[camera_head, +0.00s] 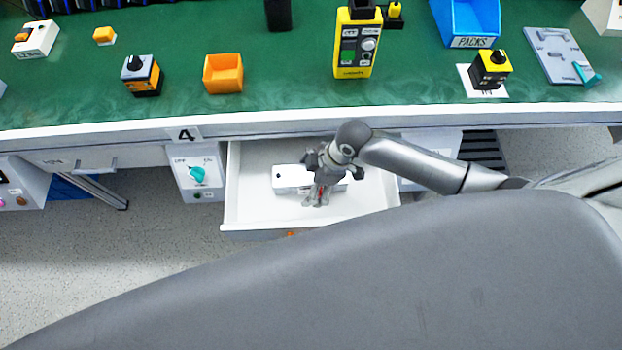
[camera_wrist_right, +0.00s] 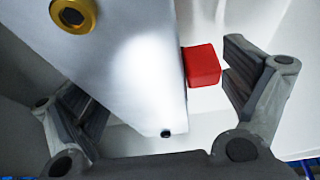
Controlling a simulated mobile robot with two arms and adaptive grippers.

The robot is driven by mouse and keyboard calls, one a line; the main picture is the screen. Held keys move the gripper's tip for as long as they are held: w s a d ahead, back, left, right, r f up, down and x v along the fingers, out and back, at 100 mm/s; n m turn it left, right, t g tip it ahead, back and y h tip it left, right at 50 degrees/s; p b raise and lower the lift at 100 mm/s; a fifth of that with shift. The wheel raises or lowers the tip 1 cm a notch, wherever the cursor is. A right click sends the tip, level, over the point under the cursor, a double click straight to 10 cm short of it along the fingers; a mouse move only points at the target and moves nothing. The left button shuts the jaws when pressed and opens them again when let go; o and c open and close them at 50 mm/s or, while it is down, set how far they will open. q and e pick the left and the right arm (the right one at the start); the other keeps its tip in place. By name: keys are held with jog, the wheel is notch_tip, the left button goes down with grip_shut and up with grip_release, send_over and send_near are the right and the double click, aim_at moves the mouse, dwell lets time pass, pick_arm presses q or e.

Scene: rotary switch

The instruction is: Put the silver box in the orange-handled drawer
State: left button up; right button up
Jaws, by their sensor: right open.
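The silver box (camera_head: 289,178) is a pale block with a small dark spot, seen within the outline of the open white drawer (camera_head: 243,200). A bit of orange handle (camera_head: 292,234) shows at the drawer's front edge. My right gripper (camera_head: 318,192) is over the box's right part and hides some of it. In the right wrist view, the box (camera_wrist_right: 135,75) lies between the spread fingers of my right gripper (camera_wrist_right: 165,108). It has a brass ring (camera_wrist_right: 73,13) and a red block (camera_wrist_right: 202,65) at its side. Whether it rests on the drawer floor is unclear. My left gripper is not in view.
The green worktop (camera_head: 290,90) lies behind the drawer. It carries an orange bin (camera_head: 223,73), a yellow device (camera_head: 357,45) and a blue packs bin (camera_head: 466,20). A panel with a teal rotary switch (camera_head: 197,175) stands left of the drawer. A large grey surface fills the foreground.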

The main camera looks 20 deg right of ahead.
jog(key=p+v, duration=0.1)
jog(key=v, duration=1)
jog(key=shift+s+d+r, duration=0.15)
jog(key=shift+d+r, duration=0.1)
jog(key=shift+r, duration=0.35)
